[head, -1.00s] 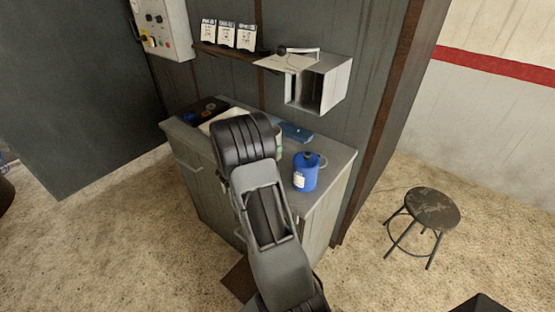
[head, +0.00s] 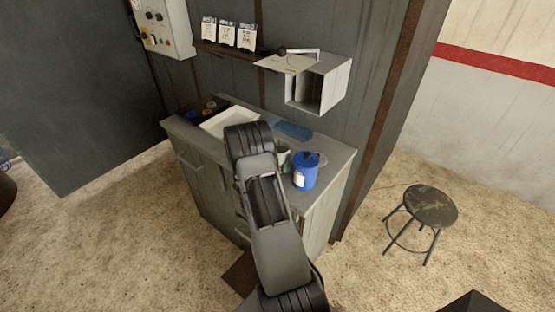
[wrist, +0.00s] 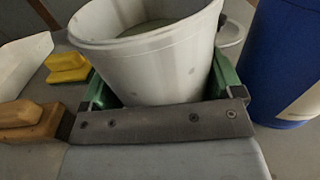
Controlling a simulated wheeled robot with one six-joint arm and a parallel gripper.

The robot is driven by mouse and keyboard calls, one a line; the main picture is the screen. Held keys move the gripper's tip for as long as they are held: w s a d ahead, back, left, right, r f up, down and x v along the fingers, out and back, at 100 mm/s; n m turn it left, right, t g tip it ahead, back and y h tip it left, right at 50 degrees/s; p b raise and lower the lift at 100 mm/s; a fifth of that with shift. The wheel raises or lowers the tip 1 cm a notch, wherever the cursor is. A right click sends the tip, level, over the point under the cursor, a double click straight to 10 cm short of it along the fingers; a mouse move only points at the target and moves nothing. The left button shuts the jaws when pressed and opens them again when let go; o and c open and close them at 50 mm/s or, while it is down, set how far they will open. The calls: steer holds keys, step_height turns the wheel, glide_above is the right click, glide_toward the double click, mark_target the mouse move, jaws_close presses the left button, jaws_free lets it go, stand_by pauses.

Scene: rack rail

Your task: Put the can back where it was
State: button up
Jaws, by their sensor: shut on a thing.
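A pale, open-topped can (wrist: 150,65) stands upright between the green fingers of my gripper (wrist: 160,85) in the wrist view. My gripper is shut on it. In the head view the can (head: 284,156) shows only in part, behind my wrist and just left of the blue container. My fingers are mostly hidden there. I cannot tell whether the can's base touches the counter (head: 322,150).
A blue lidded container (head: 306,172) stands close right of the can. A white tray (head: 226,122) lies left on the counter. A yellow sponge (wrist: 68,67) and a wooden-handled item (wrist: 32,114) are left of my gripper. A wall box (head: 318,85) hangs above.

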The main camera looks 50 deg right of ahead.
steer(key=shift+f, duration=0.15)
steer(key=o, duration=1.2)
steer(key=shift+r, duration=0.25)
steer(key=s+a+b, duration=0.1)
steer(key=a+b, duration=0.2)
steer(key=a, duration=0.9)
steer(key=s+a+r+m+g+y, duration=0.4)
steer(key=s+a+r+m+y, duration=0.4)
steer(key=m, duration=0.3)
steer(key=s+a+r+m+t+y, duration=0.2)
steer(key=a+r+m+t+y, duration=0.1)
steer(key=a, duration=0.5)
steer(key=s+a+r+m+t+y, duration=0.3)
steer(key=a+m+y, duration=0.2)
steer(key=a+y, duration=0.2)
steer(key=shift+a+r+t, duration=0.15)
steer(key=shift+a+t, duration=0.15)
steer(key=shift+a, duration=0.9)
